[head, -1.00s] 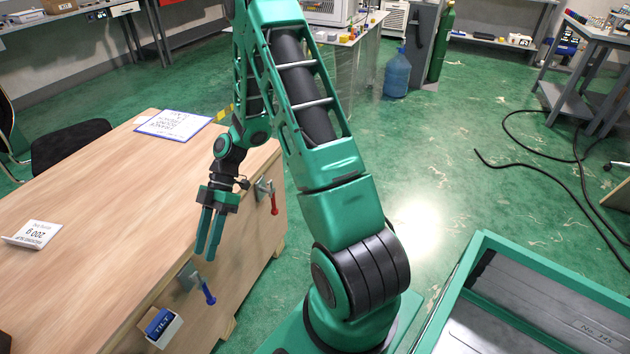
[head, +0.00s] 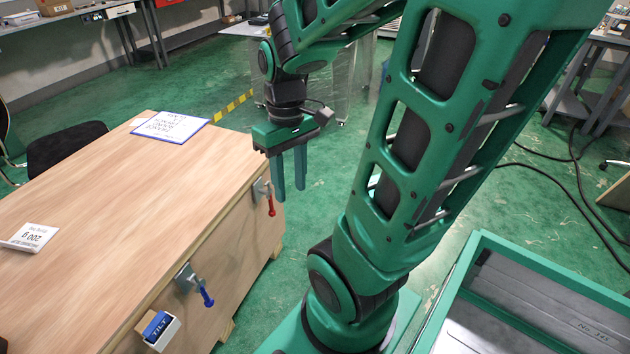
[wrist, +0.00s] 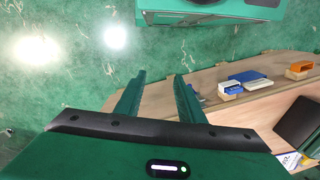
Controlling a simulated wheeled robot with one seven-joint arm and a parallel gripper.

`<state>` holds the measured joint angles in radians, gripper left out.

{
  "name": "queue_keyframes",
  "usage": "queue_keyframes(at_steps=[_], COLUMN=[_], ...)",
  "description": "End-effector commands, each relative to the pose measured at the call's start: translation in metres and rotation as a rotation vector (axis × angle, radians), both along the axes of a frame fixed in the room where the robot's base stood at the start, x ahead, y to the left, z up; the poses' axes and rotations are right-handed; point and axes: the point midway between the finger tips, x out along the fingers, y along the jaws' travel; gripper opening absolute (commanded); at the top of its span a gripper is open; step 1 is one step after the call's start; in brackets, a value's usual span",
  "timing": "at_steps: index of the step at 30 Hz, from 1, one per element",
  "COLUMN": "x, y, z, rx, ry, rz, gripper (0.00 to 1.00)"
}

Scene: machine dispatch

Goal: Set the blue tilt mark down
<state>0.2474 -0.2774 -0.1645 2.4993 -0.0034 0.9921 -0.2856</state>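The blue tilt mark (head: 158,326), lettered TILT, sits in a white holder (head: 164,338) at the front edge of the wooden crate, low in the head view. In the wrist view, what looks like the same blue mark (wrist: 247,76) shows right of the fingers with white parts beside it. My gripper (head: 291,188) hangs with its fingers pointing down, raised beside the crate's right end and well apart from the mark. The fingers also show in the wrist view (wrist: 158,95), spread with nothing between them.
The wooden crate (head: 110,210) bears a white 200 g card (head: 33,238) and a blue-edged sheet (head: 170,129). Blue-handled (head: 205,293) and red-handled (head: 270,200) fittings stick out from its side. A green-rimmed tray (head: 540,262) stands at right. An orange piece (wrist: 299,68) shows in the wrist view.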

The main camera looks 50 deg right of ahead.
Motion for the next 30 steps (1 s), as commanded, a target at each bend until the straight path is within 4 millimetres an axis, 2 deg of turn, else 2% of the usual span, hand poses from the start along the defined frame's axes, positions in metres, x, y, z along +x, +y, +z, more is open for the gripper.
queue_keyframes(at_steps=[3,6,10,30], x=[-0.028,-0.046,-0.06,-0.064], y=[-0.008,-0.012,-0.017,-0.018], z=[0.014,0.02,0.023,0.024], rx=[-0.041,-0.062,-0.074,-0.077], ry=[-0.022,-0.032,-0.039,-0.04], rz=[-0.187,-0.31,-0.409,-0.441], gripper=[0.35,0.35,0.35,0.35])
